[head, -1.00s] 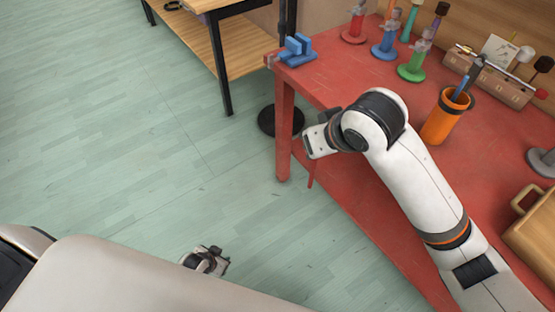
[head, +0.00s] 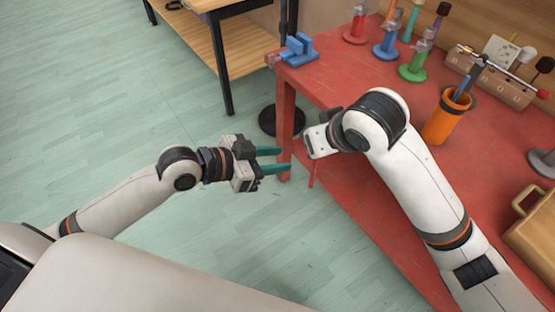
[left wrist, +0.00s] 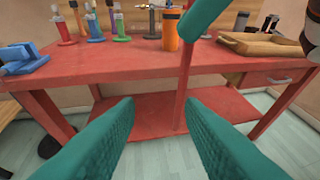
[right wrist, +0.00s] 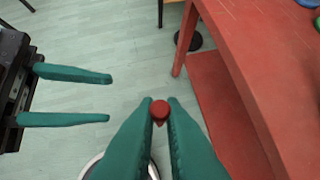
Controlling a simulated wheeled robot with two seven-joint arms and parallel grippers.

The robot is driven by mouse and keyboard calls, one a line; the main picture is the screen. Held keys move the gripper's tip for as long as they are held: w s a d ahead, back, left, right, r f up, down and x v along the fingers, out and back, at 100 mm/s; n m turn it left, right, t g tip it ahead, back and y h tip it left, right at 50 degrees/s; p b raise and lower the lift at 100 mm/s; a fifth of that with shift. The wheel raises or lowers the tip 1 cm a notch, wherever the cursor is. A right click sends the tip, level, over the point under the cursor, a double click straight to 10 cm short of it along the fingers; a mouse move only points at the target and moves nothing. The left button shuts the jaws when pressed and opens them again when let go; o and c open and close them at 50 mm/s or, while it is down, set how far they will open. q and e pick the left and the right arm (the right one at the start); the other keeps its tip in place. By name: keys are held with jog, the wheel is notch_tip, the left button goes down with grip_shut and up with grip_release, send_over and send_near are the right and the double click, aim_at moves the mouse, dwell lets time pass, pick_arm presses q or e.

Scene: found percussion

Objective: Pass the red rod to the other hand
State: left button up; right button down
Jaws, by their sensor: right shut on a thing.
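The red rod (left wrist: 184,85) hangs upright in the left wrist view, its upper part behind a teal finger of my right gripper. In the right wrist view its round red end (right wrist: 160,109) sits between the fingertips of my right gripper (right wrist: 162,101), which is shut on it. In the head view the rod's lower part (head: 311,172) shows below my right wrist. My left gripper (head: 271,161) is open and empty, its fingers pointing toward the rod with a gap between. Its two spread fingers also show in the right wrist view (right wrist: 108,98).
A wooden table stands at the back. The floor to the left is clear.

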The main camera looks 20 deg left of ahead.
aim_at(316, 161)
pick_arm(q)
jog(key=shift+m+h, duration=0.5)
jog(key=w+d, duration=0.1)
jog(key=d, duration=0.2)
jog(key=w+d+f, duration=0.1)
jog(key=w+d, duration=0.1)
jog(key=d, duration=0.1)
jog(key=w+d+f, duration=0.1)
jog(key=d, duration=0.3)
jog(key=shift+w+d, duration=0.1)
jog(key=shift+w, duration=0.3)
grip_shut()
pick_arm(e)
jog(key=c, duration=1.6)
grip_release()
jog(key=shift+o, duration=0.7)
jog(key=shift+s+a, duration=0.1)
